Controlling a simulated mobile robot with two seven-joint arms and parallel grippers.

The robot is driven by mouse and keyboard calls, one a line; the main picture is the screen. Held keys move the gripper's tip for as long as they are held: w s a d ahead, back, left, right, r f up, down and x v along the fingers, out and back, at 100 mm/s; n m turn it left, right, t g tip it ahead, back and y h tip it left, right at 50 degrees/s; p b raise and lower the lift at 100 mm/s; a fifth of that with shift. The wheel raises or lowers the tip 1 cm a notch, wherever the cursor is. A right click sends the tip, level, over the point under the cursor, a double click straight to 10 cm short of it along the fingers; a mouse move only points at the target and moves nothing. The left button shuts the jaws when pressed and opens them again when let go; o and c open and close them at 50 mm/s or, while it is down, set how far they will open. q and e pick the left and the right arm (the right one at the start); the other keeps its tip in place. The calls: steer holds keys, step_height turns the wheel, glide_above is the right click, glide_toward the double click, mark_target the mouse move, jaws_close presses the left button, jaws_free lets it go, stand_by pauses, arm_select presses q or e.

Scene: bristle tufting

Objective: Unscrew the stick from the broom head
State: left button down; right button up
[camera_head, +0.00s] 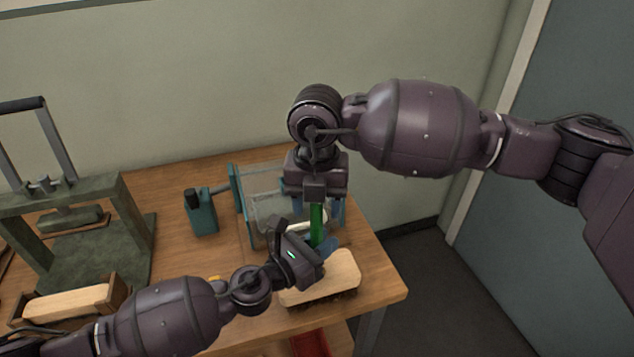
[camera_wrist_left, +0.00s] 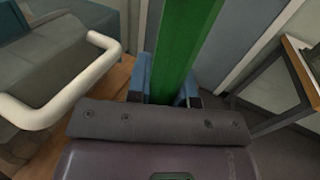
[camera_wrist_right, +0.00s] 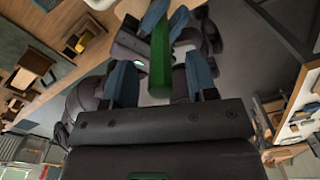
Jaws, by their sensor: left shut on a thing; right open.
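The green stick (camera_head: 317,224) stands near upright above the broom head (camera_head: 335,277), a pale wooden block with dark bristles underneath at the table's front right. My left gripper (camera_head: 325,248) is shut on the stick, low down near the block. The left wrist view shows the green stick (camera_wrist_left: 183,45) running up between its blue fingers. My right gripper (camera_head: 321,206) is above, pointing down, open with its fingers on either side of the stick. In the right wrist view the stick's end (camera_wrist_right: 160,80) lies between the spread fingers. The joint with the head is hidden behind my left gripper.
A clear-walled teal fixture (camera_head: 244,200) stands just behind the stick, with a teal box (camera_head: 201,212) to its left. A green press (camera_head: 85,240) and a wooden tray with a block (camera_head: 68,303) are at the left. The table's right edge is near the broom head.

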steer(key=shift+f, duration=1)
steer(key=shift+c, duration=0.4)
jaws_close()
steer(key=n, duration=0.4)
stand_by(0.3)
jaws_free()
